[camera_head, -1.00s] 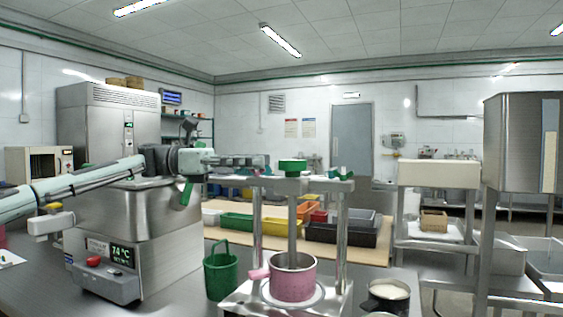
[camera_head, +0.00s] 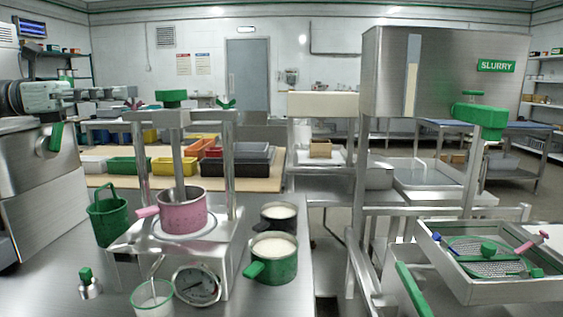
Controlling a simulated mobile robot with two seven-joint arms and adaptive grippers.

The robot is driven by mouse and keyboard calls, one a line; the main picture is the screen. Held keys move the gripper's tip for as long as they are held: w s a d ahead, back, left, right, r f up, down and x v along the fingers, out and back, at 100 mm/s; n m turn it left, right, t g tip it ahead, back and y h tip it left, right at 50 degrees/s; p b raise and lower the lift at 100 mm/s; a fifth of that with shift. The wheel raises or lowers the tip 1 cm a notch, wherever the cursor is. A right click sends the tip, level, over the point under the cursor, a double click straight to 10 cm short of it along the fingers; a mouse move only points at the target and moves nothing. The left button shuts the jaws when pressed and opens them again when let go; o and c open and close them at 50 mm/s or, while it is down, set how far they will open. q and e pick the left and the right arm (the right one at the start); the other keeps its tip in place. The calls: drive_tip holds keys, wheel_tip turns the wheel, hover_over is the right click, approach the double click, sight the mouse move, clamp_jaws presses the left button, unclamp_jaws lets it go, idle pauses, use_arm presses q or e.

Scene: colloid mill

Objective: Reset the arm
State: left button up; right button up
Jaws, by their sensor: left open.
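My left gripper (camera_head: 115,93) reaches in from the left edge, level with the top of the colloid mill. It is open and nothing shows between its fingers. Its tips end just left of the mill's green top knob (camera_head: 171,97) in the picture; I cannot tell the gap in depth. The colloid mill (camera_head: 226,181) has metal posts and a pink pot (camera_head: 183,212) on its base. Most of my left arm is cut off by the left edge. My right gripper is not in view.
A steel machine (camera_head: 45,205) stands below my left arm, and a green bucket (camera_head: 108,216) stands beside the mill. A green pot (camera_head: 274,259) and a dark pot (camera_head: 279,215) stand right of it. A slurry tank (camera_head: 445,75) and a tray (camera_head: 505,291) are at right.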

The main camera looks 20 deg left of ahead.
sight(171, 91)
use_arm(q)
drive_tip(key=x, duration=0.9)
drive_tip(key=shift+d, duration=0.2)
